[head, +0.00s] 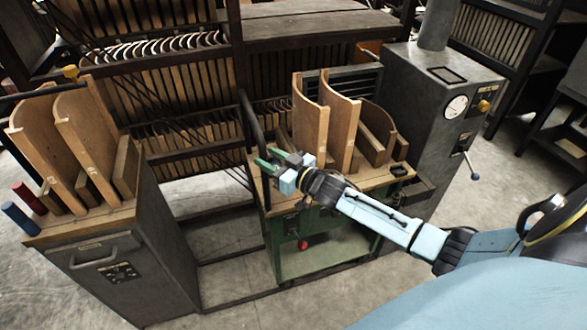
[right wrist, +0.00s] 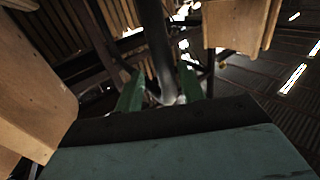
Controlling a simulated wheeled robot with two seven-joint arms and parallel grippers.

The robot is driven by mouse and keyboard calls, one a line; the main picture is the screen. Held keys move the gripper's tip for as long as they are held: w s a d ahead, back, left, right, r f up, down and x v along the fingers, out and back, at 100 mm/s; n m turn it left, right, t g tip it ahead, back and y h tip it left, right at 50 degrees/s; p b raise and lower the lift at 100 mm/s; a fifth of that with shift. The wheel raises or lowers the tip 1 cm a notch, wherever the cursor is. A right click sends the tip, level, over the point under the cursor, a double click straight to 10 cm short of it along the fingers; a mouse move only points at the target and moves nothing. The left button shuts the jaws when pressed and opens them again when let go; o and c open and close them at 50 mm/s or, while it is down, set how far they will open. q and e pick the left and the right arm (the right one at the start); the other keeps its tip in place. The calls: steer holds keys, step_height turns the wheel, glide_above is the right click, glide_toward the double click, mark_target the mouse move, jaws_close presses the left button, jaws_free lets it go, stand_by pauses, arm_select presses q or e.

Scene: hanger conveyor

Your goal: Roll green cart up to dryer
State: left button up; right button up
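The green cart (head: 325,259) stands in the middle of the head view, with curved wooden pieces (head: 309,118) upright on its wooden top. A dark upright handle bar (head: 249,118) rises at its left end; a grey bar (right wrist: 160,50) also shows in the right wrist view. My right gripper (head: 269,161) is at the cart's left end, close to the handle. Its green fingers (right wrist: 160,92) are apart, one on each side of the bar, with gaps visible. The grey dryer (head: 425,100), with a round gauge, stands just right of the cart. My left gripper is out of view.
A grey cabinet (head: 125,275) at the left carries more curved wooden pieces (head: 92,140) and red and blue cylinders (head: 20,218). Wooden racks (head: 185,95) stand behind the cart. Low dark rails (head: 230,253) run across the floor between cabinet and cart. Bare concrete floor lies in front.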

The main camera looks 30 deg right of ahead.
steer(key=p+v, duration=0.1)
steer(key=v, duration=1.1)
steer(key=shift+d, duration=0.1)
steer(key=s+d+f+m+g+h, duration=0.15)
steer(key=s+f, duration=0.25)
steer(key=f, duration=0.5)
steer(key=s+f+g+h, duration=0.25)
steer(key=s+f, duration=0.25)
steer(key=f, duration=0.5)
steer(key=s+f+m+g+h, duration=0.1)
steer(key=s+f+g, duration=0.25)
steer(key=f, duration=0.55)
steer(key=s+a+f+g, duration=0.3)
steer(key=s+f, duration=0.2)
steer(key=s, duration=0.4)
steer(key=s+a+f+n+g, duration=0.1)
steer(key=s+f, duration=0.4)
steer(key=s, duration=0.5)
steer(key=s+a+f+g, duration=0.4)
steer(key=s+a+f, duration=0.2)
steer(key=s, duration=0.4)
steer(key=shift+g+h, duration=0.3)
steer(key=shift+g, duration=0.05)
